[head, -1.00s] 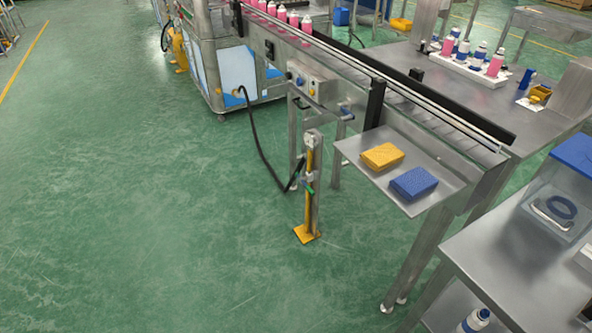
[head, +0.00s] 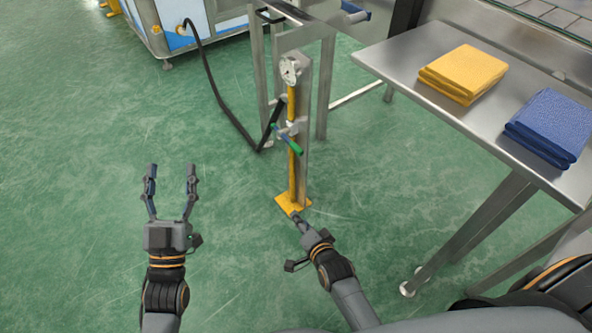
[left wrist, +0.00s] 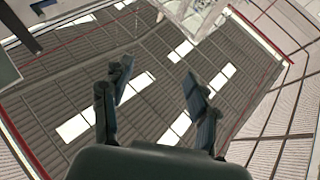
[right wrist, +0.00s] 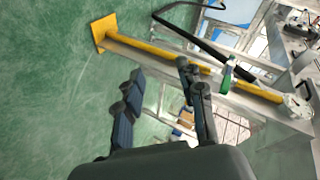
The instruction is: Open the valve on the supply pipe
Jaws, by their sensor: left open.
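The supply pipe (head: 292,178) is a yellow upright pipe on a grey post, standing on a yellow foot plate. A valve with a green lever handle (head: 287,141) sits partway up, its handle slanting across the pipe. The handle also shows in the right wrist view (right wrist: 228,76), roughly crosswise to the pipe. My right gripper (head: 297,217) appears near the post's foot in the head view; its fingers are apart and empty in the right wrist view (right wrist: 160,70), clear of the handle. My left gripper (head: 172,170) is open and empty, left of the pipe. The left wrist view shows mostly ceiling.
A round gauge (head: 290,69) tops the post. A black hose (head: 226,110) runs from the machine to the pipe. A steel table (head: 440,120) with a yellow cloth (head: 464,74) and blue cloth (head: 550,128) stands at right. The green floor at left is clear.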

